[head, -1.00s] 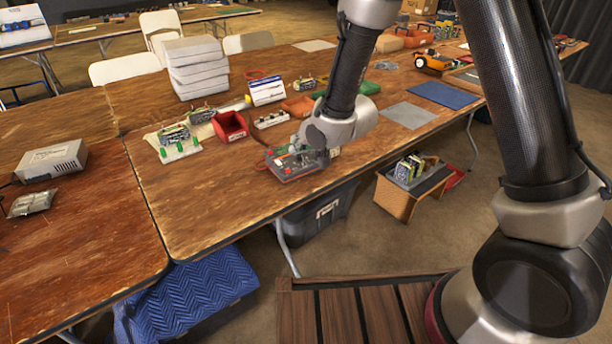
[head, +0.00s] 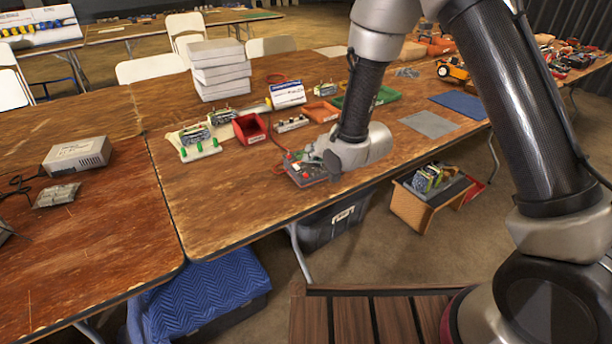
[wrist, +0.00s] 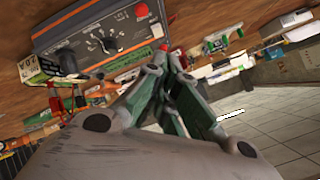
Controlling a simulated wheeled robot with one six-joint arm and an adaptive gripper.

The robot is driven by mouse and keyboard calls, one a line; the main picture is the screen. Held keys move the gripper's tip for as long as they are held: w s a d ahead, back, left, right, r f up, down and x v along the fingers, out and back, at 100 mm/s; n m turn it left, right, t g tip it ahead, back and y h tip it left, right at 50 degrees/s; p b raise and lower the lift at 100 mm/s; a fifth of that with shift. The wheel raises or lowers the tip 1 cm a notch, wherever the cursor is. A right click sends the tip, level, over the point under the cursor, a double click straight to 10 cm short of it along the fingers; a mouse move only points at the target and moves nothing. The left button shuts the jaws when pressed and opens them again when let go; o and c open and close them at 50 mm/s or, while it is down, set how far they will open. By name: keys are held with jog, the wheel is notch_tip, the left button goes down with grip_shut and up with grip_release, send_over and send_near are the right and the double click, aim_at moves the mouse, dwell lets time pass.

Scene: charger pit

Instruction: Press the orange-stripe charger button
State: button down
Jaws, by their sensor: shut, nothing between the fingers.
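The charger (head: 304,172) is a dark grey box near the front edge of the wooden table. In the wrist view its tilted face (wrist: 88,32) shows an orange stripe, a central dial (wrist: 108,45), a red round button (wrist: 141,10) and a black round knob (wrist: 67,58). My gripper (wrist: 163,56) is shut and empty, its fingertips beside the charger's lower right edge in that view. A small red spot shows at the tips; I cannot tell what it belongs to or whether the tips touch anything. In the head view my wrist hides the fingertips.
A red bin (head: 250,128), an orange tray (head: 320,112) and a green tray (head: 385,96) stand behind the charger. A board with green pegs (head: 200,150) lies to the left. A grey mat (head: 428,124) lies to the right. The table's front left is clear.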

aim_at(310, 177)
jog(key=shift+w+a+f, duration=0.1)
jog(key=shift+w+f, duration=0.05)
jog(key=shift+f, duration=0.85)
jog(key=shift+w+a+f, duration=0.1)
jog(key=shift+w+f, duration=0.05)
jog(key=shift+f, duration=0.85)
jog(key=shift+f, duration=0.1)
jog(key=shift+f, duration=0.3)
jog(key=shift+w+f, duration=0.1)
jog(key=shift+f, duration=0.25)
dwell(0.4)
jog(key=shift+r, duration=0.75)
jog(key=r, duration=0.3)
jog(key=s+r, duration=0.1)
jog(key=r, duration=0.1)
jog(key=shift+d, duration=0.25)
